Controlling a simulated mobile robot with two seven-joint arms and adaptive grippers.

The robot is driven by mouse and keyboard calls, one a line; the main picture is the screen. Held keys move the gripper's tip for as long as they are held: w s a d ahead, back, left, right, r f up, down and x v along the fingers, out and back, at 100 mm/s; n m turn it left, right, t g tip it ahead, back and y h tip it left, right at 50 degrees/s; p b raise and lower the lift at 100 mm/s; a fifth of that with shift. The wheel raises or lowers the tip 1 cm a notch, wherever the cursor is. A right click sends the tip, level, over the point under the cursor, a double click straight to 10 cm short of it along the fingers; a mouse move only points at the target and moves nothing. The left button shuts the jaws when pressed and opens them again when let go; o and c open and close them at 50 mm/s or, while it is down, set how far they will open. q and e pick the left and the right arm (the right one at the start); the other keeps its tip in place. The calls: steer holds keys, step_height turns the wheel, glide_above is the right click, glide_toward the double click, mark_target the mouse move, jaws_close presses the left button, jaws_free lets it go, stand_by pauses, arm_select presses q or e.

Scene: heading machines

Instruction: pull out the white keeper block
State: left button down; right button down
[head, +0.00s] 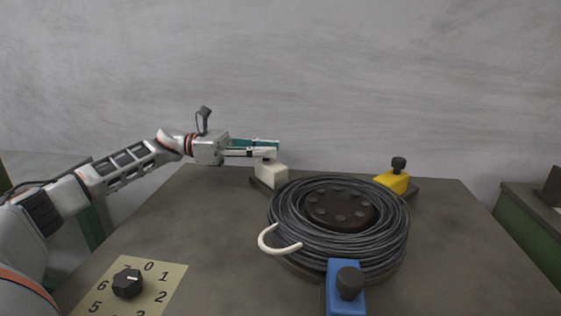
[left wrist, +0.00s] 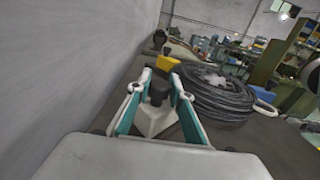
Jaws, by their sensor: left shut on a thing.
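The white keeper block (head: 271,175) stands at the back left edge of the cable coil (head: 338,225), on a dark base. A dark knob rises from its top; in the left wrist view the knob (left wrist: 158,92) sits between my fingers and the white block (left wrist: 153,122) shows below it. My left gripper (head: 268,148), with green and white fingers, reaches in from the left and is shut on the knob. In the left wrist view the left gripper (left wrist: 158,88) has one finger on each side of the knob. My right gripper is not in view.
A yellow block (head: 392,182) with a dark knob stands at the back right of the coil, and a blue block (head: 345,288) at the front. A white hook-like loop (head: 279,247) is at the coil's left. A numbered dial plate (head: 128,287) lies front left. The wall is behind.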

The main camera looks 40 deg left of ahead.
arm_select(q)
steer(key=shift+w+a+f, duration=0.2)
steer(key=shift+a+f, duration=0.3)
steer(key=shift+f, duration=0.05)
steer(key=shift+a+r+b, duration=0.2)
steer(key=shift+r+b, duration=0.1)
steer(key=shift+r, duration=0.3)
steer(key=c, duration=1.8)
jaws_free()
steer(key=shift+a, duration=0.1)
steer(key=v, duration=1.2)
